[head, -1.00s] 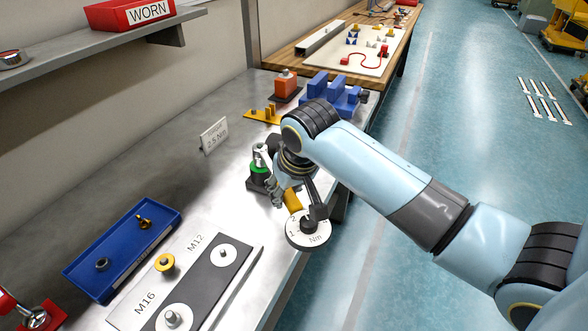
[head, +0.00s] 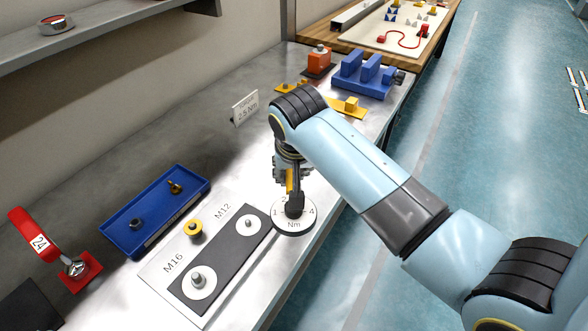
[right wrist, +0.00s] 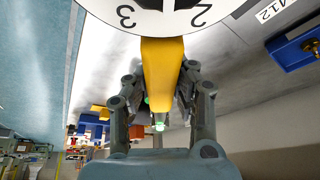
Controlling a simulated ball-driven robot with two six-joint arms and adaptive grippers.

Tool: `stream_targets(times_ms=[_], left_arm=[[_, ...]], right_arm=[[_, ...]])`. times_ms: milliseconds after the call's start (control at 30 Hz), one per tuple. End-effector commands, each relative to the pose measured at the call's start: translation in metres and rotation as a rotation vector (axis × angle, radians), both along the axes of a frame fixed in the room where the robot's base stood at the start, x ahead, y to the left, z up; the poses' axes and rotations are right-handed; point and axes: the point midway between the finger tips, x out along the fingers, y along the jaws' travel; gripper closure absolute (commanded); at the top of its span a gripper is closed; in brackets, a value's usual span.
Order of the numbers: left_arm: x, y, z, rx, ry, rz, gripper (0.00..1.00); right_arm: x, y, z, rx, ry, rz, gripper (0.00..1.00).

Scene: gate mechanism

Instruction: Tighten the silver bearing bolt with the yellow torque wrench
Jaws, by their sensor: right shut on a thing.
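The yellow torque wrench (right wrist: 163,75) has a yellow handle and a round white dial (head: 288,222) marked in Nm. My right gripper (right wrist: 160,105) is shut on the yellow handle, with a finger on each side. In the head view the dial is beside the right edge of the M16/M12 plate, near the bench front. Several silver bolts show: one on the orange block (head: 319,60), one at M16 (head: 198,279), one at M12 (head: 248,224). I cannot tell which is the bearing bolt. The wrench's working end is not clear. My left gripper is not in view.
A blue tray (head: 128,243) with small parts lies left of the plate (head: 150,280). A sign (head: 245,107) reads 2.5 Nm. A blue fixture (head: 365,83) and a yellow bracket (head: 350,104) stand beyond my arm. A red stand (head: 84,273) is at left.

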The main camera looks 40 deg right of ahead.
Motion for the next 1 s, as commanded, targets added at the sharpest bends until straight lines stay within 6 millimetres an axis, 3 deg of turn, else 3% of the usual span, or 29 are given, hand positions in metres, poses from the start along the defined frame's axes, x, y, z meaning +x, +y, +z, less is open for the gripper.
stream_targets(times_ms=[567,833,1000], left_arm=[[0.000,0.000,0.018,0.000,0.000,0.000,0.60],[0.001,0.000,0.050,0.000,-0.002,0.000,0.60],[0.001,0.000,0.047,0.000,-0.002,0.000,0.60]], right_arm=[[0.001,0.000,0.015,0.000,-0.005,0.002,1.00],[0.001,-0.001,0.042,-0.002,-0.004,0.001,1.00],[0.002,-0.001,0.057,-0.002,-0.007,0.002,1.00]])
